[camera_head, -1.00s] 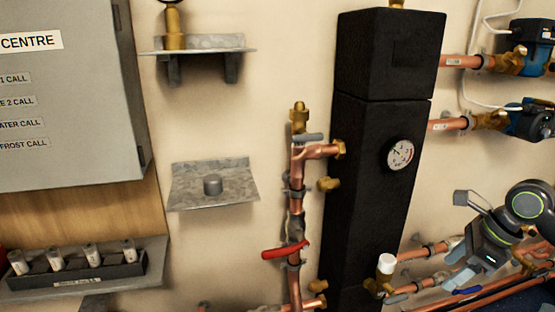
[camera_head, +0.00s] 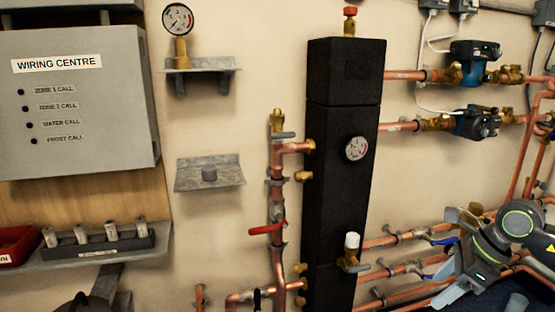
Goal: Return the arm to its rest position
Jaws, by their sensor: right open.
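My left gripper does not show.
Copper pipes (camera_head: 400,238) run behind the right arm. Blue pumps (camera_head: 478,122) are above it.

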